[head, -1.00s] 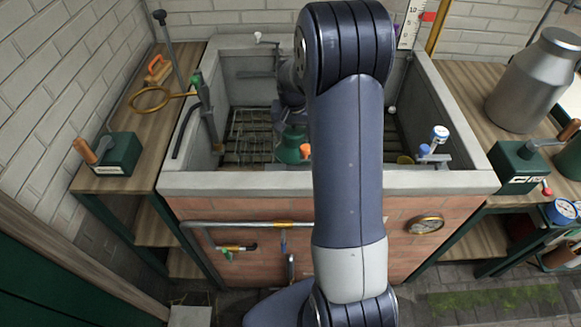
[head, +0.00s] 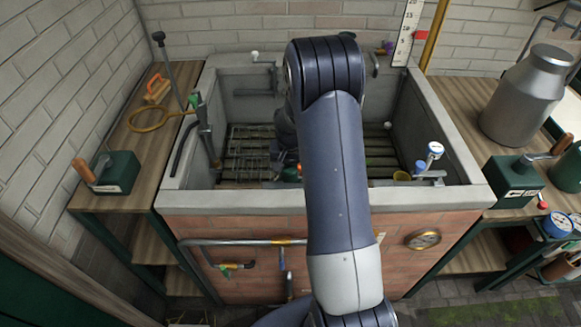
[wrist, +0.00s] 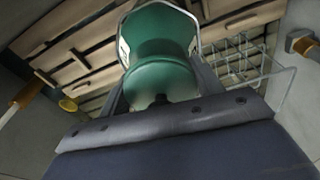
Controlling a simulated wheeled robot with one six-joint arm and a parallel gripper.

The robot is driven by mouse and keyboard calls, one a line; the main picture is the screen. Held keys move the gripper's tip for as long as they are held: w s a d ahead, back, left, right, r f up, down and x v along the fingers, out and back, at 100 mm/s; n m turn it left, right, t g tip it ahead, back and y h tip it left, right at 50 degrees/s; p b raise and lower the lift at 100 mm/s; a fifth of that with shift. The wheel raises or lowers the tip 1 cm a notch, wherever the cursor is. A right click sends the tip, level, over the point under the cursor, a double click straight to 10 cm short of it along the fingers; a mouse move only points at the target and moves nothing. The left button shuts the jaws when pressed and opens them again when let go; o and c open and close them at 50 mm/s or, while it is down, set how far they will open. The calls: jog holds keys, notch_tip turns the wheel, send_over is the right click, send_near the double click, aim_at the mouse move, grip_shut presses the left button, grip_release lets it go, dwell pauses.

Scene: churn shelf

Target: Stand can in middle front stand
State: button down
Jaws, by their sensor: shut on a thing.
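A green can (wrist: 157,62) with a flared rim and pale side labels fills the upper middle of the wrist view. My gripper (wrist: 158,82) is shut on it, one grey finger on each side. In the head view my arm hides the gripper and almost all of the can. Wire stands (head: 247,152) stand on the slatted floor of the tank, left of my arm. A wire stand (wrist: 252,65) also shows right of the can in the wrist view. I cannot tell which is the middle front one, or whether the can touches the floor.
Stone walls enclose the tank (head: 240,200). A gauge tap (head: 433,160) and a yellow cup (head: 401,176) are at its right front. A pipe with a lever (head: 207,135) stands along the left wall. Side benches hold a yellow ring (head: 147,120) and a grey churn (head: 525,98).

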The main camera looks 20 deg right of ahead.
jog(key=shift+c, duration=1.8)
grip_release()
jog(key=shift+f, duration=0.1)
notch_tip(320, 180, up, 12)
jog(key=s, duration=0.1)
jog(key=shift+s+a+b, duration=0.15)
jog(key=shift+a+b, duration=0.15)
jog(key=shift+a, duration=0.05)
